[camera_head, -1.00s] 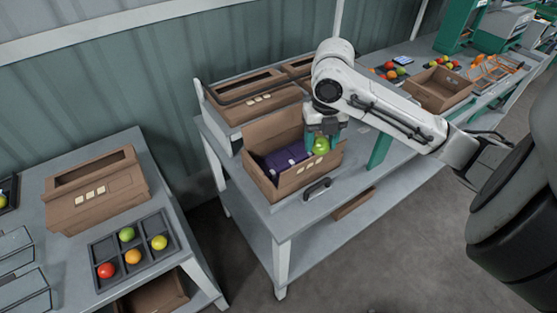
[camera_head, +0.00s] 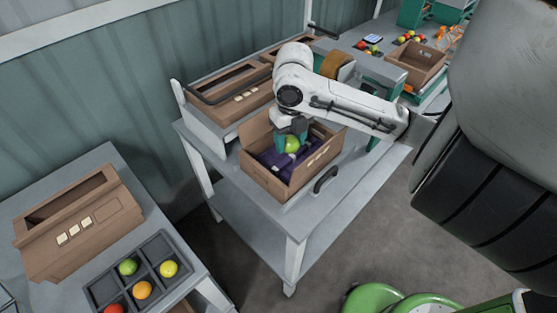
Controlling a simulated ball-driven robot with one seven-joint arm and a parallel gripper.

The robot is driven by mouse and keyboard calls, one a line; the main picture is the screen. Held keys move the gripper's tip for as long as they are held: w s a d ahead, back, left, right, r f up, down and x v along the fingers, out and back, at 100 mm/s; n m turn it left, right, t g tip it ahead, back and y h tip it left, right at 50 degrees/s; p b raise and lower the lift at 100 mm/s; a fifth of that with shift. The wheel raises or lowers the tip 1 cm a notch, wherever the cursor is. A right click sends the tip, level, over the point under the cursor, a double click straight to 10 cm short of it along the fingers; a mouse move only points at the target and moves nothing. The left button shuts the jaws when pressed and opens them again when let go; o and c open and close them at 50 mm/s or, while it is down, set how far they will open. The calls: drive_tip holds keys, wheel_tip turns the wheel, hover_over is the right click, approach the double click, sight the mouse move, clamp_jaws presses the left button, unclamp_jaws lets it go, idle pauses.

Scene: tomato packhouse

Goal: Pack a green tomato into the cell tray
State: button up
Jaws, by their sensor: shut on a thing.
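My gripper (camera_head: 291,137) is shut on a green tomato (camera_head: 292,145). It holds the tomato over the open cardboard box (camera_head: 285,188) on the grey cart, above the purple lining inside. Whether the tomato touches the lining I cannot tell. The dark cell tray (camera_head: 105,290) lies on the table at the lower left. In it are a green tomato (camera_head: 128,267), a yellow tomato (camera_head: 168,268), an orange tomato (camera_head: 142,290) and a red tomato (camera_head: 114,309), which the frame's lower edge cuts. The tray's near part is out of view.
More boxes (camera_head: 235,95) stand at the cart's back. A dark handle (camera_head: 326,179) sticks out at the cart's front. Floor shows between table and cart.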

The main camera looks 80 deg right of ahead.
drive_tip(key=shift+w+a+f+b, duration=0.15)
drive_tip(key=shift+f+b, duration=1.9)
drive_tip(key=shift+f, duration=1.5)
drive_tip(key=shift+w+d+f+b, duration=0.15)
drive_tip(key=shift+f+b, duration=1.9)
drive_tip(key=shift+f, duration=1.5)
drive_tip(key=shift+a, duration=0.1)
drive_tip(key=o, duration=0.8)
drive_tip(key=shift+c, duration=0.2)
drive_tip(key=shift+c, duration=1.3)
drive_tip(key=shift+r, duration=0.1)
